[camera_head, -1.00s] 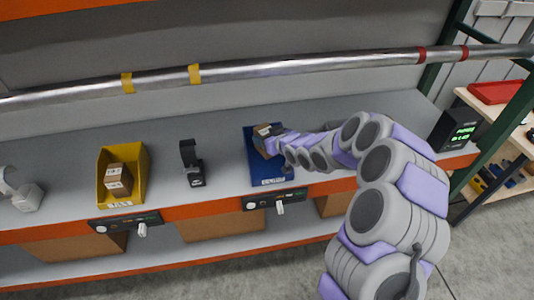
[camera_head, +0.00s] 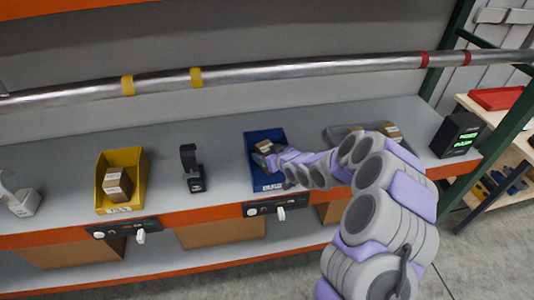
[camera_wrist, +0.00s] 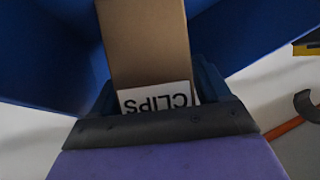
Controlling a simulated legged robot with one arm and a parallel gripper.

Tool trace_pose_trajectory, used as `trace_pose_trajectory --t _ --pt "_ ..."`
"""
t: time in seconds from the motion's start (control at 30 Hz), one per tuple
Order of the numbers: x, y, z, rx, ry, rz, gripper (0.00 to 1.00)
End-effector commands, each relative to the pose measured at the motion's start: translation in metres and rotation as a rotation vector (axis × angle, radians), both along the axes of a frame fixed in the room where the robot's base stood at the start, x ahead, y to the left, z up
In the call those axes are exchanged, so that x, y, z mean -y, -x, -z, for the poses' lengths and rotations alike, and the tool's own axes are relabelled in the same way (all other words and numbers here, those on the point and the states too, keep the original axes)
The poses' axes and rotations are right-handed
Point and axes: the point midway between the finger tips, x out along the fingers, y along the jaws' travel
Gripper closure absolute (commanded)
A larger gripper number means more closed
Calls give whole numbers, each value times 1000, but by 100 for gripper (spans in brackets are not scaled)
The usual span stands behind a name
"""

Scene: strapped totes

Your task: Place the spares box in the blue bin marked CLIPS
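The spares box, a brown cardboard box (camera_head: 264,147), is inside the blue bin (camera_head: 279,181) at the middle of the shelf. My gripper (camera_head: 268,156) reaches into this bin from the right. In the wrist view the box (camera_wrist: 145,45) sits between my two fingers (camera_wrist: 157,90), which appear shut on its sides. A white label reading CLIPS shows on the box's near end. Blue bin walls (camera_wrist: 45,50) surround it. The bin's front label is too small to read surely. Whether the box touches the bin floor is hidden.
A yellow bin (camera_head: 133,168) with a cardboard box (camera_head: 117,184) stands left, beside a black scanner-like device (camera_head: 191,168). A grey tray (camera_head: 340,133) with boxes lies partly behind my arm. A black display unit (camera_head: 456,134) stands right. A metal rail (camera_head: 300,70) crosses above.

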Motion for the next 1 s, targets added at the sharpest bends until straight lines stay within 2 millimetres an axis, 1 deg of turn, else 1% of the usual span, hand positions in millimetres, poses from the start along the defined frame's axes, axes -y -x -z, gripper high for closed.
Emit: trace_pose_trajectory --t 0.03,0.1,0.13,0.57,0.67,0.83,1.0 --pt "1 0 0 -1 -1 0 18" --pt "1 0 0 0 -1 0 11" --pt "1 0 0 0 -1 0 11" --pt "0 0 0 -1 -1 0 11" --pt "0 0 -2 0 -1 0 11" --pt "12 12 -10 -1 -1 3 11" --pt "29 32 -26 1 -4 4 11"
